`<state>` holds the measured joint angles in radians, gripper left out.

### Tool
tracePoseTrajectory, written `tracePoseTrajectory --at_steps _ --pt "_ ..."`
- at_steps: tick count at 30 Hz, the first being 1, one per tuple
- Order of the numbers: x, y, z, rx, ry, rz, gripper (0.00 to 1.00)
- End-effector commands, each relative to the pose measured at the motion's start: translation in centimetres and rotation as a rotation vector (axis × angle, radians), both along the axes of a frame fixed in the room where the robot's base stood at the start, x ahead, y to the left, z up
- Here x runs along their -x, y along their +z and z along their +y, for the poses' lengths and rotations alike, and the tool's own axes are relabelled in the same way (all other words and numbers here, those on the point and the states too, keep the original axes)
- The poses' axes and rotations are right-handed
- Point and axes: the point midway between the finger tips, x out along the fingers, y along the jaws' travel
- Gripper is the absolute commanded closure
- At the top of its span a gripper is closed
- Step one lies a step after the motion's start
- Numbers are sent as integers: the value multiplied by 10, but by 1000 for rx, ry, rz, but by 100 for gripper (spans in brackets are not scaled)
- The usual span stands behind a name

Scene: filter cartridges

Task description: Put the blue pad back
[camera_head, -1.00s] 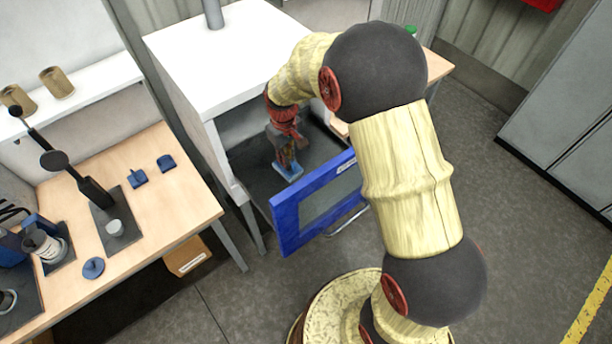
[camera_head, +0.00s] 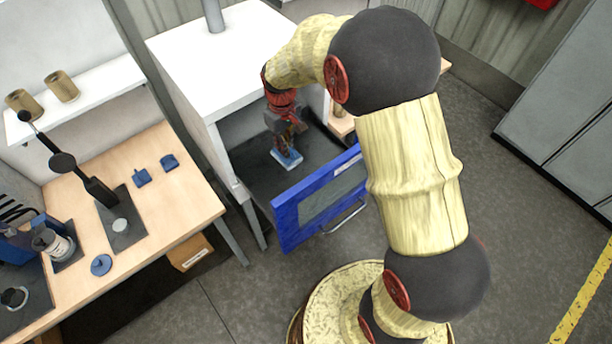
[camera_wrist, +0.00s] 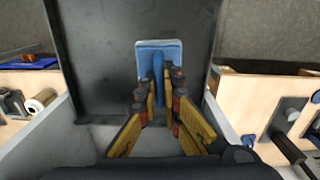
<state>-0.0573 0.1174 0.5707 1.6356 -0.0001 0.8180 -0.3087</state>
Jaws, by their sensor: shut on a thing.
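The blue pad (camera_head: 287,159) is a flat, light blue plate with an upright blue grip rib. My gripper (camera_head: 287,138) is above it, shut on the rib. In the wrist view the pad (camera_wrist: 174,49) lies ahead of the fingers, and my gripper (camera_wrist: 159,92) has the rib between its fingertips. The pad is at the open front of a white cabinet (camera_head: 185,75), over its dark floor (camera_head: 258,178). I cannot tell whether the pad touches that floor. My gripper hides part of the pad.
The cabinet's blue door (camera_head: 290,222) stands open at the front right of the pad. A wooden table (camera_head: 165,210) at left holds small blue pieces (camera_head: 141,177), a round blue piece (camera_head: 101,265) and a black press-like stand (camera_head: 95,187). The cabinet's side walls are close by.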

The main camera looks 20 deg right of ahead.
Motion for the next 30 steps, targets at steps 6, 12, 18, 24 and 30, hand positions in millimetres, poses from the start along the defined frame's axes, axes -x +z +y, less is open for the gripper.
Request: tracePoseTrajectory --at_steps 6,12,18,24,30 --pt "1 0 5 0 2 0 100" --pt "7 0 22 0 2 0 100" --pt "12 0 39 0 3 0 100" --pt "17 0 57 0 3 0 100" --pt "22 0 74 0 3 0 100"
